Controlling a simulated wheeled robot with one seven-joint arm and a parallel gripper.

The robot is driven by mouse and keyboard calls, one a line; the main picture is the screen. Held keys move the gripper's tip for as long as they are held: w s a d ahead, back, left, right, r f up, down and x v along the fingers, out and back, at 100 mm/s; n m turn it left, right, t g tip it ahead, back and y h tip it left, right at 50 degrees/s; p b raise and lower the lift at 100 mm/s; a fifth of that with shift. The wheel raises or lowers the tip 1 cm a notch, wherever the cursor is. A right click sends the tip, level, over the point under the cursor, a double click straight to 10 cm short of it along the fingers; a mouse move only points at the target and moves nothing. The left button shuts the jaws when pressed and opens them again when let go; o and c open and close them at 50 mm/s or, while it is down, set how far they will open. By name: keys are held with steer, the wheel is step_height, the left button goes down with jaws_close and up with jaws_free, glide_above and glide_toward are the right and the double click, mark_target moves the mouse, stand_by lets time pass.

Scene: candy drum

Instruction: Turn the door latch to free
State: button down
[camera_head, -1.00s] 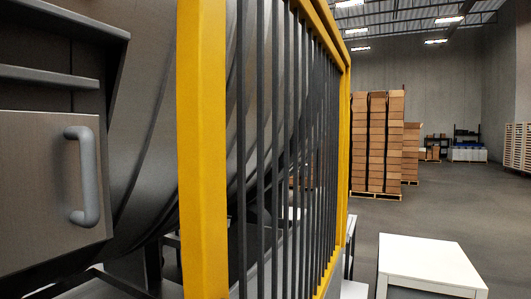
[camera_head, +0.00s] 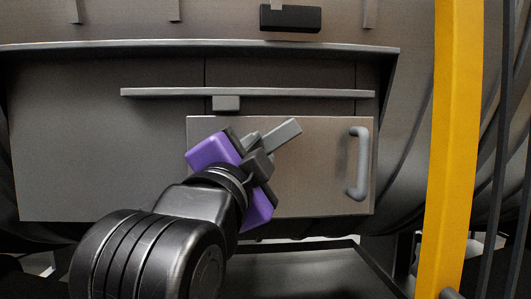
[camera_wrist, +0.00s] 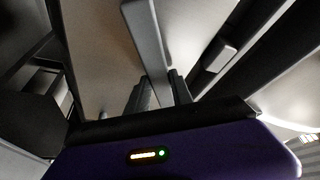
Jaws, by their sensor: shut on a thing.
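The door (camera_head: 315,180) is a brownish panel in the drum's grey front, and it sits shut in its opening. A grey bar latch (camera_head: 285,134) lies across the door's upper middle, tilted with its free end up to the right. My gripper (camera_head: 257,152), with a purple body, is shut on the latch near its lower left end. In the wrist view the latch (camera_wrist: 145,38) runs down between the dark fingers of my gripper (camera_wrist: 160,92). The latch's pivot is hidden behind my fingers.
A grey pull handle (camera_head: 359,165) stands upright at the door's right side. A long ledge (camera_head: 250,92) runs above the door, with a small grey block (camera_head: 226,103) under it. A yellow guard post (camera_head: 450,150) stands on the right.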

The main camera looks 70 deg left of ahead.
steer(key=m+h, duration=0.1)
steer(key=m, duration=0.1)
steer(key=m+h, duration=0.1)
steer(key=m, duration=0.3)
steer(key=shift+f+m+h, duration=0.25)
steer(key=shift+m+h, duration=0.05)
steer(key=shift+h, duration=0.1)
steer(key=shift+w+g, duration=0.1)
steer(key=shift+g, duration=0.2)
steer(key=c, duration=1.1)
jaws_free()
steer(key=b+v, duration=0.2)
steer(key=v, duration=0.5)
steer(key=shift+s+d+b, duration=0.25)
steer(key=shift+d+b, duration=0.05)
